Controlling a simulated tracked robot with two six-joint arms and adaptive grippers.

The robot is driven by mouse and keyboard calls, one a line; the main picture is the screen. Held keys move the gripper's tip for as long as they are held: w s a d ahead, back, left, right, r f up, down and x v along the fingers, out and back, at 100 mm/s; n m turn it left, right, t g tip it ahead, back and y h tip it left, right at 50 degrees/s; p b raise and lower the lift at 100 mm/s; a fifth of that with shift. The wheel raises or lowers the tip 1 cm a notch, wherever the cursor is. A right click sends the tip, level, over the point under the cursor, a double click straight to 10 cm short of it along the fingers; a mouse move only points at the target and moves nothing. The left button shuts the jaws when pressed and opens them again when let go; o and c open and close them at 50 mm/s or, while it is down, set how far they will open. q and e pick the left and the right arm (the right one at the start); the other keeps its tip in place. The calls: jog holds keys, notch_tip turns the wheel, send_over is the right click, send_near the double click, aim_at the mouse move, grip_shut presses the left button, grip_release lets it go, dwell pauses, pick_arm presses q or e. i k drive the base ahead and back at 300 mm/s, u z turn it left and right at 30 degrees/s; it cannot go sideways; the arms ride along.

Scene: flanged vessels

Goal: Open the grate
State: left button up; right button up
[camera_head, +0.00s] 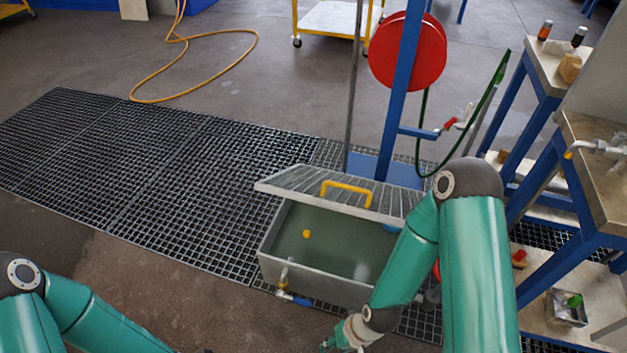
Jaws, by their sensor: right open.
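The grate (305,183) is a grey slatted lid with a yellow handle (346,190). It lies across the back of a grey metal tank (318,287), and the front of the tank is uncovered. Greenish water and a small yellow ball (306,234) show inside. My right gripper (335,340) is low at the bottom edge of the picture, in front of the tank and away from the handle. It is open, and only part of it shows. My right arm hides the right end of the tank and part of the grate. My left arm shows at lower left, its gripper out of view.
A blue post with a red hose reel (408,50) stands behind the tank, with a green hose hanging. Blue-legged benches (597,165) crowd the right side. Black floor grating (150,180) stretches left, clear. A small tap (284,277) sticks out at the tank's front.

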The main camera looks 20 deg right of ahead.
aim_at(383, 202)
jog(key=u, duration=0.3)
jog(key=k, duration=0.85)
jog(key=z, duration=0.65)
jog(key=i, duration=1)
